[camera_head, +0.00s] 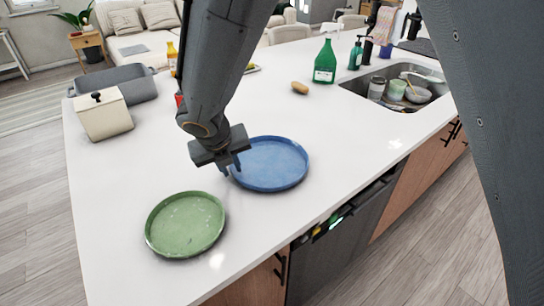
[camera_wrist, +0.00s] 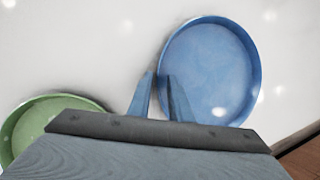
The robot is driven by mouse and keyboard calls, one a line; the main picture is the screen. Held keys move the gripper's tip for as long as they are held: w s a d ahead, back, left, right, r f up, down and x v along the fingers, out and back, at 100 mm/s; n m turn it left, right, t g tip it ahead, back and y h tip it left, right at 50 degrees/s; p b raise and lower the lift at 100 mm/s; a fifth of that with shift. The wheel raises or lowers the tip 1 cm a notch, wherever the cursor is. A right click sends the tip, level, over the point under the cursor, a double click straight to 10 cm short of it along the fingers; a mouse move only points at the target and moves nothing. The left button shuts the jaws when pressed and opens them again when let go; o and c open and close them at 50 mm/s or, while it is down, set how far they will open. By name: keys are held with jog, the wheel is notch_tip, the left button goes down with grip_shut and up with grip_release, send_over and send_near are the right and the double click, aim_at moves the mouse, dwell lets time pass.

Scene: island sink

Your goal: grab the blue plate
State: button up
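The blue plate (camera_head: 273,163) lies flat on the white island counter, near its front edge. My gripper (camera_head: 230,169) points down at the plate's left rim, with a visible gap between its fingers. In the wrist view, the blue plate (camera_wrist: 212,72) fills the upper right. There, my gripper's fingertips (camera_wrist: 159,76) lie on either side of the plate's left rim as seen from above. I cannot tell whether either finger touches the rim. The plate's near left part is partly hidden behind the gripper.
A green plate (camera_head: 186,224) lies to the left front and shows in the wrist view (camera_wrist: 42,118). A cream box (camera_head: 104,116) and grey baking dish (camera_head: 130,82) stand at the back left. A green bottle (camera_head: 325,63), a potato-like item (camera_head: 300,87) and sink (camera_head: 375,88) lie beyond.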

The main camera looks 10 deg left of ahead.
jog(key=shift+w+f, duration=0.15)
jog(key=shift+f, duration=0.15)
grip_shut()
dwell(1.2)
